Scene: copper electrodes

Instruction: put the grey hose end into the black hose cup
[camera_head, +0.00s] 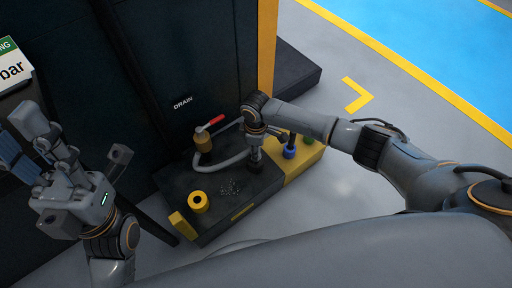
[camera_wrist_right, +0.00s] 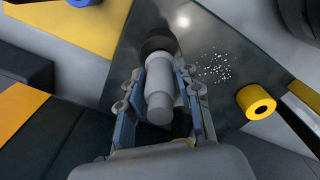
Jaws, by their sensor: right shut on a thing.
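My right gripper (camera_head: 256,148) is shut on the grey hose end, pointing down over the dark platform. In the right wrist view the grey hose end (camera_wrist_right: 159,82) lies between the two fingers of the right gripper (camera_wrist_right: 165,72). The black hose cup (camera_wrist_right: 158,42) is right at the hose end's far tip, and it also shows below the gripper in the head view (camera_head: 256,166). I cannot tell how far the tip is inside the cup. The grey hose (camera_head: 233,163) curves away to the left. My left gripper (camera_head: 22,136) is raised at the left, open and empty.
A valve (camera_head: 203,143) with a red handle (camera_head: 211,123) stands behind, under the DRAIN label. A yellow ring (camera_head: 198,202) and scattered shiny specks (camera_head: 231,187) are on the dark platform (camera_head: 222,211). A blue fitting (camera_head: 290,152) sits on the yellow block at right.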

